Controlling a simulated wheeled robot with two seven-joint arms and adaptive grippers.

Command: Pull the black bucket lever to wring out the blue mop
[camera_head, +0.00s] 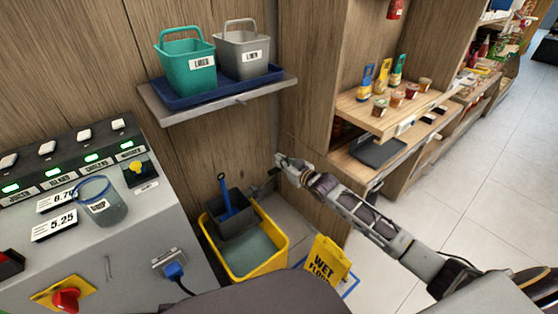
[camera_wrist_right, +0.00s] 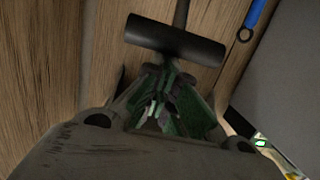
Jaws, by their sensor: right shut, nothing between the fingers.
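The yellow bucket (camera_head: 283,247) stands on the floor with a dark grey wringer (camera_head: 237,222) on its rim. The blue mop handle (camera_head: 226,195) sticks up out of the wringer. The black lever (camera_head: 266,186) rises at the wringer's right side. In the right wrist view its black crossbar handle (camera_wrist_right: 175,40) lies just beyond the fingertips, and part of the blue mop (camera_wrist_right: 250,22) shows at top right. My right gripper (camera_head: 279,160) is shut and empty, close to the lever handle; whether they touch I cannot tell. My left gripper is out of view.
A yellow wet floor sign (camera_head: 328,262) stands right of the bucket. A wooden panel and shelf (camera_head: 372,118) lie close to my right arm. A grey machine counter (camera_head: 120,240) stands at left. A wall shelf (camera_head: 160,117) with green and grey baskets hangs above.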

